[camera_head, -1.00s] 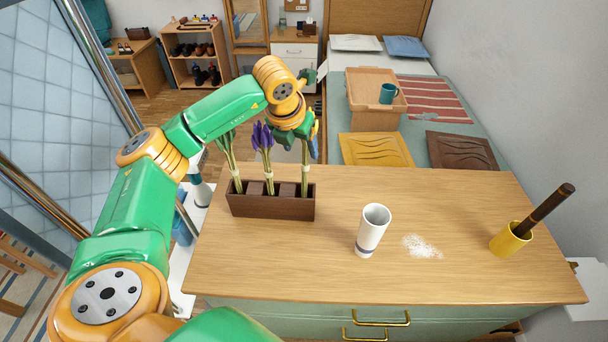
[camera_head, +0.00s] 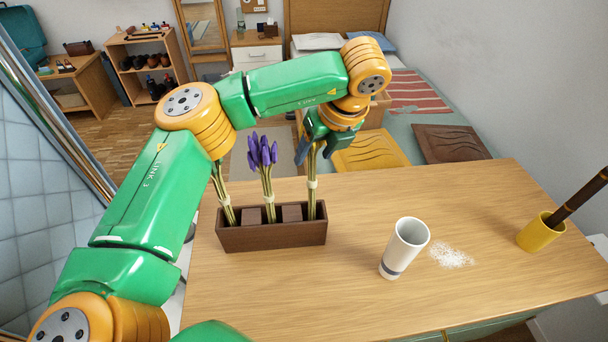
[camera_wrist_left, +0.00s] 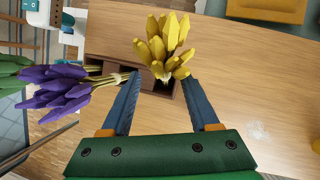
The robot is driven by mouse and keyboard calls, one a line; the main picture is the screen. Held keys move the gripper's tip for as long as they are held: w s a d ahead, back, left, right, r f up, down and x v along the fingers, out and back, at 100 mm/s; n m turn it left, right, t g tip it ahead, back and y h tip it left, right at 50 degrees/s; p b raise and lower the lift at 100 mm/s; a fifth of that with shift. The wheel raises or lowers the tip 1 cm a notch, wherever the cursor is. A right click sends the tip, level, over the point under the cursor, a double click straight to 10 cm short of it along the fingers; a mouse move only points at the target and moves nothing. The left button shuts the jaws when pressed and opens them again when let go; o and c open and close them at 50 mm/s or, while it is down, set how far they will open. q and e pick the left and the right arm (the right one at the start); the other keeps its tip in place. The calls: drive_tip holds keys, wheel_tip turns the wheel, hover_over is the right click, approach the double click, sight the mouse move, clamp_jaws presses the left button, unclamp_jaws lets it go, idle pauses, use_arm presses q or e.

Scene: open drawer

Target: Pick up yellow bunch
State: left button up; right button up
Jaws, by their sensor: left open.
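The yellow bunch (camera_wrist_left: 163,45) shows in the left wrist view, standing in the right end of the dark wooden holder (camera_head: 272,237). In the head view its stems (camera_head: 312,180) rise from the holder, and its flowers are hidden behind my left gripper (camera_head: 318,145). In the left wrist view my left gripper (camera_wrist_left: 163,102) is open. Its blue fingers point toward the yellow bunch, which lies between and just beyond the fingertips. I cannot tell whether they touch it. A purple bunch (camera_head: 264,155) stands in the middle of the holder. My right gripper is not in view.
A green bunch (camera_wrist_left: 12,75) is at the holder's left end. A white cup (camera_head: 405,247) stands right of the holder, beside white powder (camera_head: 451,257). A yellow pot (camera_head: 538,232) with a dark stick stands farther right. The wooden tabletop (camera_head: 330,285) is clear in front.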

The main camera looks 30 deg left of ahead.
sight(314, 165)
use_arm(q)
drive_tip(key=x, duration=0.2)
drive_tip(key=d+p+x, duration=0.1)
drive_tip(key=x, duration=0.1)
drive_tip(key=shift+w+a+f, duration=0.1)
drive_tip(key=shift+f, duration=0.25)
drive_tip(key=shift+a+f, duration=0.1)
drive_tip(key=shift+a, duration=0.05)
clamp_jaws()
